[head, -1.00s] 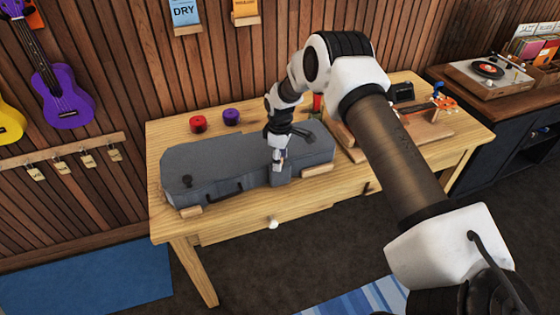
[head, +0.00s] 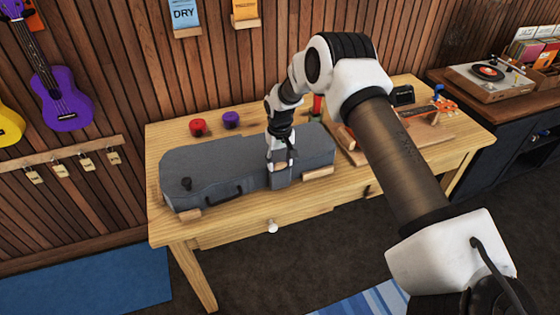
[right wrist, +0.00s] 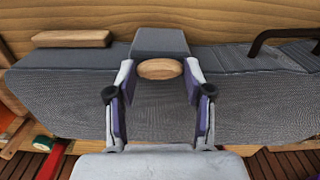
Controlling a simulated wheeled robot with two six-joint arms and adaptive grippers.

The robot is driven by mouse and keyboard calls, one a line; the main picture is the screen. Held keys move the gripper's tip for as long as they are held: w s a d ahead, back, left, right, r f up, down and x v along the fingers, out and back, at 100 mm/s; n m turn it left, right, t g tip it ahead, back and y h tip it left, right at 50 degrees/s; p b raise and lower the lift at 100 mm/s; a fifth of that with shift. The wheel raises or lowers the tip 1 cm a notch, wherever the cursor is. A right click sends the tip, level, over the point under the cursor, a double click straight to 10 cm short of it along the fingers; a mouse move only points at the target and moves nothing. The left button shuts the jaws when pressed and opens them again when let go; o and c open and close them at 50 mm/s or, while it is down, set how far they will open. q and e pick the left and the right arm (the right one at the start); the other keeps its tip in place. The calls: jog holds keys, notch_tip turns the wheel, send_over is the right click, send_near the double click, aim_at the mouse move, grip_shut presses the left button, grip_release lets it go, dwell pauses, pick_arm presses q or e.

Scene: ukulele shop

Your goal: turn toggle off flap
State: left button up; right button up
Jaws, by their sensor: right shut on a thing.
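A grey ukulele case (head: 215,168) lies on the wooden table. In the right wrist view, the case (right wrist: 60,90) has a grey flap (right wrist: 160,42) at its edge with an oval wooden toggle (right wrist: 160,69) on it. My right gripper (head: 280,164) points down at the case's front edge. In the right wrist view, its fingers (right wrist: 159,80) stand on either side of the toggle, shut on its ends. The toggle lies across the flap, its long side running left to right in that view. My left gripper is out of view.
Wooden blocks (head: 318,173) sit along the case's front edge. A black handle (head: 224,194) is on its front side. Red (head: 198,127) and purple (head: 231,119) round items stand behind it. A wooden stand (head: 425,130) is at the right. The table's front left corner is clear.

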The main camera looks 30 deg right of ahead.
aim_at(280, 163)
jog(key=shift+s+f+m, duration=0.1)
jog(key=shift+f+m, duration=0.1)
jog(key=shift+m, duration=0.3)
jog(key=o, duration=0.9)
jog(key=shift+o, duration=1.3)
jog(key=shift+w, duration=0.2)
notch_tip(280, 163, up, 12)
